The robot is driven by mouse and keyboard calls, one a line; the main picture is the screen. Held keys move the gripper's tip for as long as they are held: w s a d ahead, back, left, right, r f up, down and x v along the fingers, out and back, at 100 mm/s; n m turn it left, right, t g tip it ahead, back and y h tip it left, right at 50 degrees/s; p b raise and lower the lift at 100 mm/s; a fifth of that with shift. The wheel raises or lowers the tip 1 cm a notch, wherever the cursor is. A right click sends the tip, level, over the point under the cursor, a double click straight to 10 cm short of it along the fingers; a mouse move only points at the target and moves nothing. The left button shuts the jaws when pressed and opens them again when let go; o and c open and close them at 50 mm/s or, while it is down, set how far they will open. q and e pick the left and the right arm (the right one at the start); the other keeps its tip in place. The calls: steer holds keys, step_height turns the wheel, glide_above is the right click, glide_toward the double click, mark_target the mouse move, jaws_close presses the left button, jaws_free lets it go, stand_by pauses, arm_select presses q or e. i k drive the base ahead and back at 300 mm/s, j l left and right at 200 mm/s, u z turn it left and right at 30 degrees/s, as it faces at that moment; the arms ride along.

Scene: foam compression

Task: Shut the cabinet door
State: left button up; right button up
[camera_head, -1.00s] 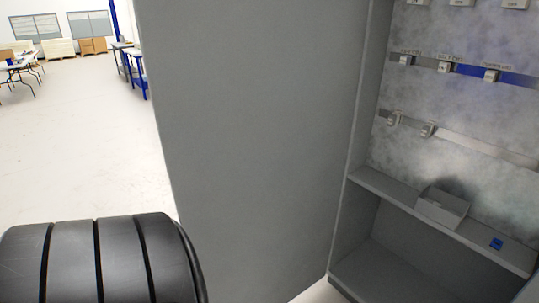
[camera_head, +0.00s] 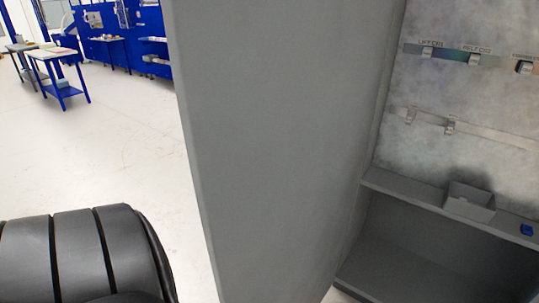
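The grey cabinet door (camera_head: 275,150) stands wide open and fills the middle of the head view. Its free edge is on the left and its hinge side meets the cabinet on the right. The open cabinet (camera_head: 430,265) shows its inside, with a speckled back panel and a shelf. A black ribbed part of my own arm (camera_head: 80,255) is at the lower left, left of the door's free edge, with a strip of floor showing between. Neither gripper is in the picture.
In the cabinet, a small grey box (camera_head: 470,201) and a blue item (camera_head: 527,230) sit on the shelf (camera_head: 410,188). Labelled hooks line the back panel. Pale floor (camera_head: 100,150) is clear left of the door. Blue tables (camera_head: 58,75) and blue machines (camera_head: 115,40) stand far back.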

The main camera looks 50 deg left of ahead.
mark_target(277, 100)
steer(key=k+j, duration=0.1)
steer(key=j, duration=0.25)
steer(key=k+j, duration=0.1)
steer(key=j, duration=0.3)
steer(key=k+j, duration=0.1)
steer(key=j, duration=0.25)
steer(key=k+j, duration=0.1)
steer(key=j, duration=0.3)
steer(key=k+j, duration=0.1)
steer(key=j, duration=0.25)
